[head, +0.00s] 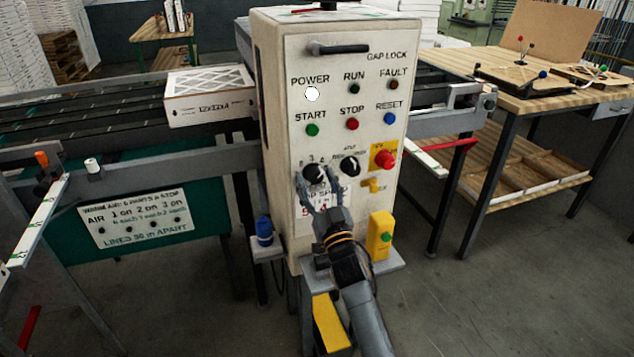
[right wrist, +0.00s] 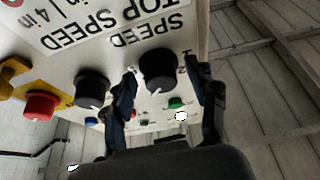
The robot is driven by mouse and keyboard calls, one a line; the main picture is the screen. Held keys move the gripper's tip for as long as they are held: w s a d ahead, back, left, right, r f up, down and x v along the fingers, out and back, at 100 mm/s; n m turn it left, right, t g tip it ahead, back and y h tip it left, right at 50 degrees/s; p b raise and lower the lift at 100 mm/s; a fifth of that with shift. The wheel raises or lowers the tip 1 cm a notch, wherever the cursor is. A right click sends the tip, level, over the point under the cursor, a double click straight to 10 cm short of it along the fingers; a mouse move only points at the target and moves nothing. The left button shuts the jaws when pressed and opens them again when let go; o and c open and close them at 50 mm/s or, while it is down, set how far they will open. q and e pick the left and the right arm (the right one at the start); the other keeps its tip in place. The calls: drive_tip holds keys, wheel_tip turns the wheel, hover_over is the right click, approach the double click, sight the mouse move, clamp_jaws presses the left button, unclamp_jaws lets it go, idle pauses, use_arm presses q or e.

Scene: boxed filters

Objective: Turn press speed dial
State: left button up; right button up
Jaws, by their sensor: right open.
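The black speed dial (head: 314,173) sits at the lower left of the white control box's face (head: 375,255), with digits around it and a "TOP SPEED" label below. In the right wrist view the dial (right wrist: 158,68) appears upside down, between the two fingers. My right gripper (head: 318,185) is open, with one finger on each side of the dial; the right wrist view also shows this gripper (right wrist: 168,88). I cannot tell whether either finger touches it. A second black dial (head: 349,166) is to its right, outside the fingers. My left gripper is not in view.
A red button (head: 384,159) and yellow switch (head: 374,186) are right of the dials. Green (head: 312,130), red (head: 352,124) and blue (head: 390,118) buttons are above. A handle (head: 340,48) juts out near the top. A yellow box (head: 380,238) stands at lower right.

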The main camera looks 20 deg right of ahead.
drive_tip(key=c, duration=1.2)
drive_tip(key=shift+o, duration=0.2)
drive_tip(key=shift+r, duration=0.1)
